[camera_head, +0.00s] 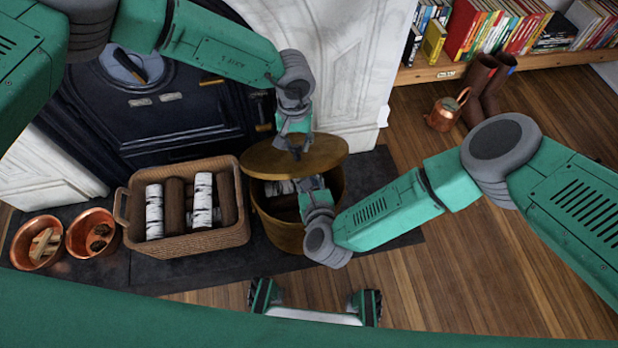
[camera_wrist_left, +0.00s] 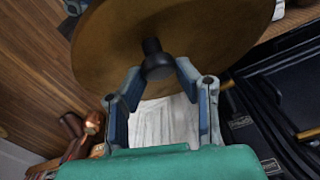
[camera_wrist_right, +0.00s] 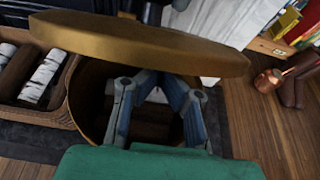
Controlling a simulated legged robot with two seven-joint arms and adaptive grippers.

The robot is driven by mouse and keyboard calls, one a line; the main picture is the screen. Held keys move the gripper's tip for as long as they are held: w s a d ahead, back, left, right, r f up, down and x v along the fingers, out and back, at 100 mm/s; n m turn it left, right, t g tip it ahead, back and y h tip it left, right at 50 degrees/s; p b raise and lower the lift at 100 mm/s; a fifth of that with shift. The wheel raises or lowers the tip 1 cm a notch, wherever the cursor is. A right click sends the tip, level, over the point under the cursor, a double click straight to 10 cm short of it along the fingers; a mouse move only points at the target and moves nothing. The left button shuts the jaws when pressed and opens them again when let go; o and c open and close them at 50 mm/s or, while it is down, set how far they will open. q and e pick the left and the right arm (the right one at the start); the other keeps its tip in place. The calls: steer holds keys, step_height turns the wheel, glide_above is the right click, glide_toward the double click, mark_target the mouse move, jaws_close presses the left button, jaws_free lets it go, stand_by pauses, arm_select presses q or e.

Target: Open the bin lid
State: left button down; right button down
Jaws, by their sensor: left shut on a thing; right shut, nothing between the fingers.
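The round brass-coloured bin lid (camera_head: 265,160) is off the bin (camera_head: 283,236) and hangs over its opening, with a clear gap in the right wrist view (camera_wrist_right: 140,42). My left gripper (camera_head: 295,148) is shut on the lid's black knob (camera_wrist_left: 155,62). The lid's top faces my left wrist camera (camera_wrist_left: 210,35). My right gripper (camera_head: 312,183) is shut and empty, with its fingers at the bin's opening, below the lid. In the right wrist view the bin's dark inside shows behind the fingers (camera_wrist_right: 155,90).
A wicker basket (camera_head: 190,241) of logs stands left of the bin. Two copper pots (camera_head: 40,243) stand farther left. The black stove (camera_head: 170,125) and marble surround (camera_head: 350,60) are behind. Boots (camera_head: 480,85) and a copper watering can (camera_head: 441,117) stand right. The wood floor (camera_head: 470,260) is clear.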

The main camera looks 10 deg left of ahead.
arm_select(q)
steer(key=shift+w+a+f, duration=0.15)
steer(key=shift+a, duration=0.25)
arm_select(e)
steer(key=shift+w+a+r+g, duration=0.1)
steer(key=shift+w+r+g, duration=0.2)
steer(key=shift+w+r, duration=0.25)
steer(key=shift+a+r, duration=0.1)
steer(key=shift+r, duration=0.2)
arm_select(q)
steer(key=c, duration=1.2)
jaws_free()
steer(key=shift+s+d+f, duration=0.1)
steer(key=shift+s, duration=0.1)
arm_select(e)
steer(key=shift+w, duration=0.1)
steer(key=shift+a+f, duration=0.1)
